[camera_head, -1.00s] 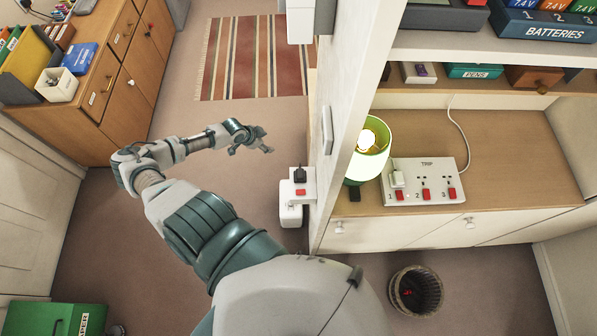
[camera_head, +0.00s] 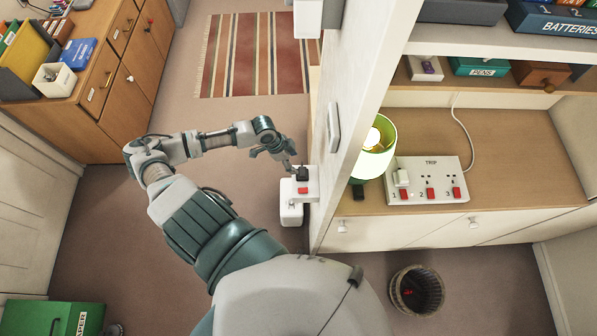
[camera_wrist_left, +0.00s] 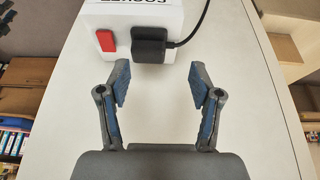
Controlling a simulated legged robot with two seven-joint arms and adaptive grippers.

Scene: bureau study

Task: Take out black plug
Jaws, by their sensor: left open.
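The black plug (camera_head: 302,174) sits in a white socket box (camera_head: 312,186) with a red switch, on the side of the white partition. In the left wrist view the plug (camera_wrist_left: 149,45) is in the socket box (camera_wrist_left: 172,17), with a black cord running off to the upper right. My left gripper (camera_head: 288,160) is close beside the plug in the head view. In the wrist view the open, empty fingers of my left gripper (camera_wrist_left: 160,83) are on either side of a gap, with the plug just beyond them and apart from them. My right gripper is not in view.
The white partition (camera_head: 350,110) stands close to the right of my left gripper. Beyond it are a desk with a green lamp (camera_head: 374,150) and a TRIP power strip (camera_head: 430,180). A waste bin (camera_head: 416,290) stands on the floor. Open floor lies left of the socket.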

